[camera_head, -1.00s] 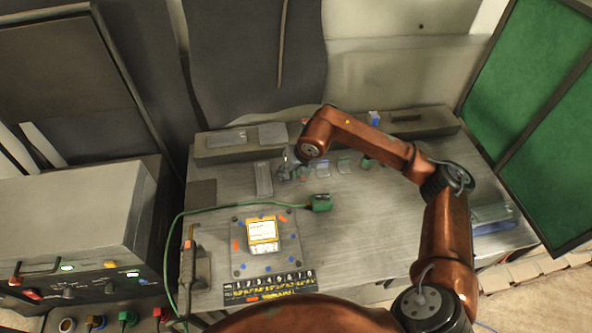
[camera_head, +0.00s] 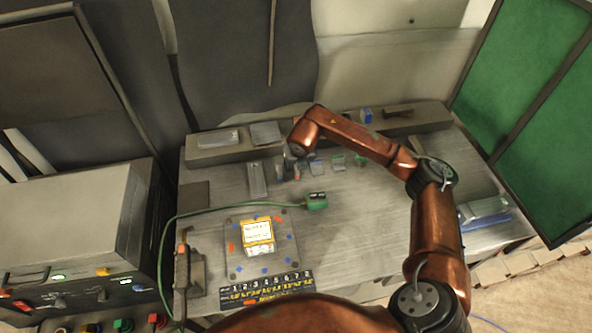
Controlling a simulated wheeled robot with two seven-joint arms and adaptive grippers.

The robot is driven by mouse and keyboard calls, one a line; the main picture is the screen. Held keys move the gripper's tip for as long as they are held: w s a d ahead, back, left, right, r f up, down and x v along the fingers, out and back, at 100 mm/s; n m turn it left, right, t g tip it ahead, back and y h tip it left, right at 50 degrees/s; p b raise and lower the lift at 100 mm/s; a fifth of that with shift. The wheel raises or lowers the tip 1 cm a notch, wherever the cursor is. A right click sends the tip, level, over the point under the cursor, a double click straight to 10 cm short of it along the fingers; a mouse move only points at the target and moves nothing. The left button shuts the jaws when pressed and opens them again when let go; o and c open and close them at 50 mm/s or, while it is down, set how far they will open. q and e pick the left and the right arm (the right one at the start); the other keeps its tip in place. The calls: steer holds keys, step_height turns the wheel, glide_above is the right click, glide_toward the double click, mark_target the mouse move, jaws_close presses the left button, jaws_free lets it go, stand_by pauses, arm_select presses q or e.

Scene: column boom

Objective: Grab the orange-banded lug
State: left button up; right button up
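A row of small lugs or blocks stands on the metal bench (camera_head: 370,215) behind its middle, among them a bluish one (camera_head: 316,166) and a green one (camera_head: 338,162). I cannot make out an orange band on any of them for certain; a small reddish-brown piece (camera_head: 297,171) shows at the row's left end. My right gripper (camera_head: 287,172) hangs low at that left end, small and dark, partly hidden by its own wrist. Whether its fingers are apart or touching anything is unclear. My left gripper is out of view.
A grey block (camera_head: 258,179) stands left of the gripper. A green connector (camera_head: 316,201) with a green cable lies in front. A yellow-labelled box (camera_head: 257,234) sits on a dotted plate, behind a numbered strip (camera_head: 266,287). The right half of the bench is mostly clear.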

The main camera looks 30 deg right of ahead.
steer(key=shift+c, duration=0.5)
jaws_close()
steer(key=shift+r, duration=0.1)
